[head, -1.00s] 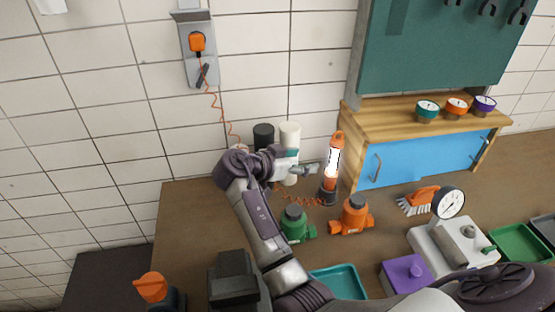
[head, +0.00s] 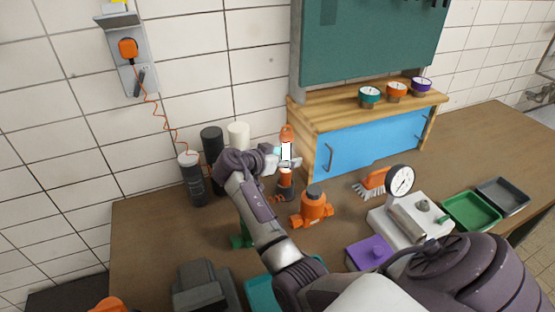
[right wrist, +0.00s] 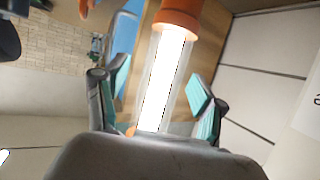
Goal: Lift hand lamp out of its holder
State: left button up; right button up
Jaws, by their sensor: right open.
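The hand lamp (head: 286,150) is orange with a bright white tube. It stands upright in a dark round holder (head: 286,193) on the bench, near the left end of the blue-fronted cabinet. My right gripper (head: 287,161) is at the lamp's tube, reaching in from the left. In the right wrist view the lit tube (right wrist: 162,80) lies between the two open teal-padded fingers, with visible gaps on both sides. The lamp's orange end shows at the top of that view. My left gripper is not in view.
Black and white cylinders (head: 212,157) stand behind my right arm. An orange valve (head: 313,207) stands in front of the lamp. The wooden cabinet (head: 300,120) is close on the right. An orange coiled cord (head: 160,112) hangs from the wall socket.

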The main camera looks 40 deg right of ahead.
aim_at(284, 136)
jog(key=shift+d+f, duration=0.1)
jog(key=shift+d, duration=0.05)
jog(key=shift+c, duration=0.2)
grip_shut()
jog(key=shift+r+p, duration=1.85)
jog(key=shift+r, duration=1.75)
